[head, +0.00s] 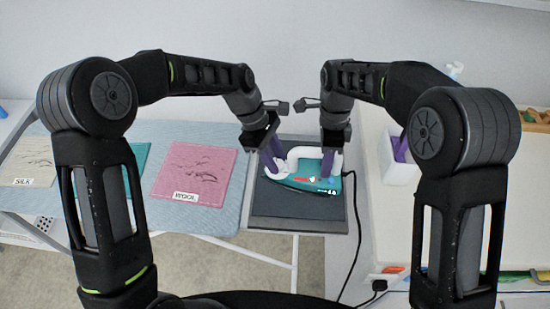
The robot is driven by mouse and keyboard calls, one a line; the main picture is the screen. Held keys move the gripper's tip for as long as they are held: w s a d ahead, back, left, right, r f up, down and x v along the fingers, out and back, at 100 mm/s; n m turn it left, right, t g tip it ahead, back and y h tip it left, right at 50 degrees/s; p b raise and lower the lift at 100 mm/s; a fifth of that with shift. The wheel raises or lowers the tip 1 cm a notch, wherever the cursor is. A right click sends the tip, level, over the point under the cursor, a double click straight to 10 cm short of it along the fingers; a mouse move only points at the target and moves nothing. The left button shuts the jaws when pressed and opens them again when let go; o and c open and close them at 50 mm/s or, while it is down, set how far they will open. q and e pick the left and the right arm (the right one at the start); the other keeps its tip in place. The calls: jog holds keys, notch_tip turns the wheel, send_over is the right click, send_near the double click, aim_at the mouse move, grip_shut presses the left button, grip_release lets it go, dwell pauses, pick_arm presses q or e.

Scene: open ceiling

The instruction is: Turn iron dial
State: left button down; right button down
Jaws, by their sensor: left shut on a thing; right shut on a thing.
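A teal and white iron (298,182) lies flat on a dark grey pad (300,212) at the right end of the ironing board. A small red-orange mark, perhaps the dial (312,180), shows on its side, with white lettering nearby. My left gripper (275,166), with purple fingers, is shut at the left end of the iron's white handle. My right gripper (328,168) is shut at the right end of the iron, by the handle's rear. The exact contact of the fingertips is too small to make out.
Cloths labelled WOOL (193,172) and SILK (30,160), with a teal cloth (136,165) between, lie on the blue-grey ironing board (220,215). A white bin (400,172) with a purple item stands to the right. A black cord (354,240) hangs beside the pad.

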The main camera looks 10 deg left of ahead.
pick_arm(q)
jog(key=shift+w+m+g, duration=0.1)
jog(key=shift+m+g, duration=0.3)
jog(key=shift+m, duration=0.8)
jog(key=c, duration=1.1)
grip_release()
jog(key=shift+o, duration=0.2)
jog(key=v, duration=1.2)
jog(key=shift+d+r, duration=0.1)
jog(key=shift+d, duration=0.1)
